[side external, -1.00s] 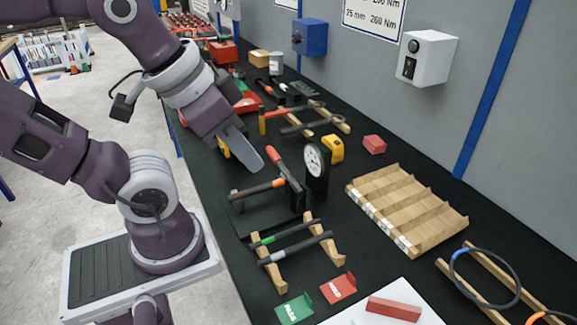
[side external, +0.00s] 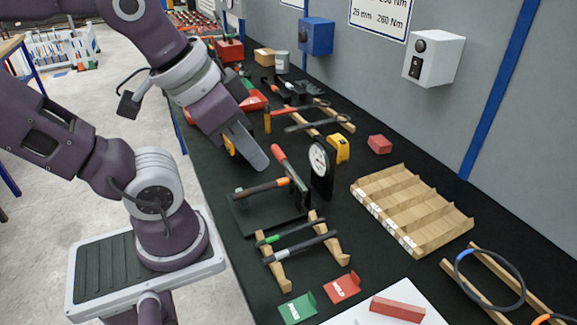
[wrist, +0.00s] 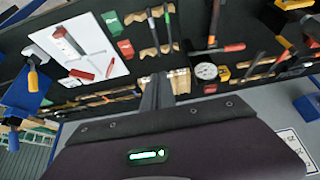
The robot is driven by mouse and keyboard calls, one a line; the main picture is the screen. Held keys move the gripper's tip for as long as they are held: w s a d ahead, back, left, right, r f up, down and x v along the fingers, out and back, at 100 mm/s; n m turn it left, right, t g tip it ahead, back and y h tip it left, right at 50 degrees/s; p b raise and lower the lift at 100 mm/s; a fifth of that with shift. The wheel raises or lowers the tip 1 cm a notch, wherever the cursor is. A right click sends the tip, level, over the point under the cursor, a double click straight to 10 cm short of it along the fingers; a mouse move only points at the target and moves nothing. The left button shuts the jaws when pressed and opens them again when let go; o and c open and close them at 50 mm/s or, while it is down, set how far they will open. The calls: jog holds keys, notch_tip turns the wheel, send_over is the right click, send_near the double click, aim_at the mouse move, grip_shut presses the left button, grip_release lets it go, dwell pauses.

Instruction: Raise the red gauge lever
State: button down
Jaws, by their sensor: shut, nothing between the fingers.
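The red gauge lever (side external: 277,155) has a red grip on a dark arm, standing tilted up to the left from a black fixture beside the round white dial gauge (side external: 318,160). In the wrist view my gripper (wrist: 155,85) is left of the dial.
A dark bar with an orange band (side external: 275,182) lies across the fixture's black base (side external: 240,215). A yellow tool (side external: 340,148) stands behind the gauge. A wooden rack with bars (side external: 288,278) is in front, and a wooden divided tray (side external: 440,238) is to the right.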

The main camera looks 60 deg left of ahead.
jog(key=c, duration=1.9)
grip_release()
jog(key=o, duration=0.6)
jog(key=w+a+n+g, duration=0.1)
jog(key=w+a+n, duration=0.2)
jog(key=w+n, duration=0.1)
jog(key=shift+w+r+g, duration=0.4)
jog(key=shift+w+r, duration=0.05)
jog(key=shift+w, duration=0.2)
jog(key=n+g, duration=0.6)
jog(key=n, duration=0.8)
send_over(280, 151)
jog(key=w, duration=0.2)
notch_tip(280, 151, down, 11)
jog(key=f, duration=0.2)
jog(key=s+f, duration=0.1)
jog(key=f, duration=0.3)
jog(key=shift+s+a+f, duration=0.1)
jog(key=shift+s+f, duration=0.2)
jog(key=shift+f, duration=0.25)
grip_shut()
